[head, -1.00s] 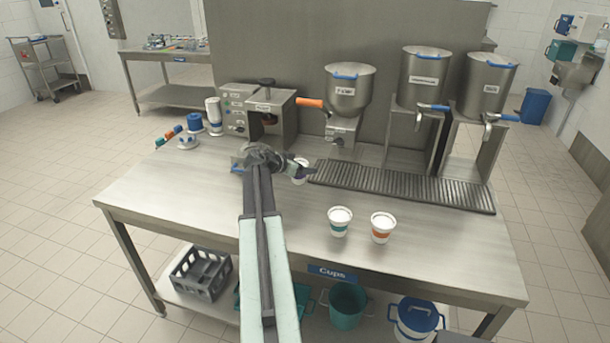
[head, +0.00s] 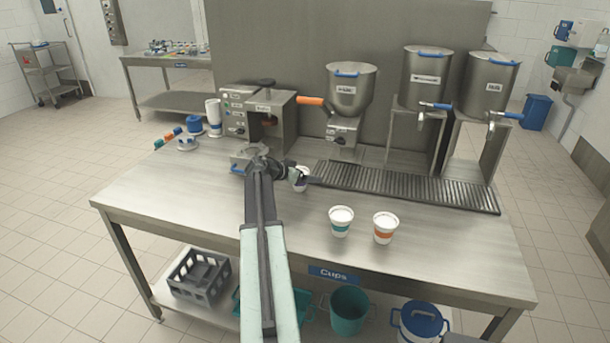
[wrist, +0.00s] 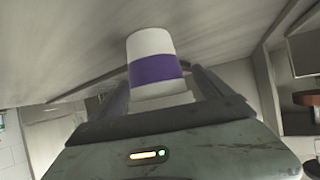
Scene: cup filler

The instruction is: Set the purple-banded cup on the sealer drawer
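The purple-banded cup (wrist: 155,68) is white and fills the space between my fingers in the wrist view. In the head view the cup (head: 301,181) is mostly white, its band hidden, and sits at my gripper (head: 303,178) left of the drip grate. My gripper (wrist: 165,92) is shut on the cup's sides. Whether the cup touches the table is unclear. The sealer (head: 255,112) stands at the back left of the table. Its drawer (head: 241,155) sticks out in front, empty where visible and partly hidden by my arm.
The drip grate (head: 400,187) lies beneath the hoppers. The table's front left is clear.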

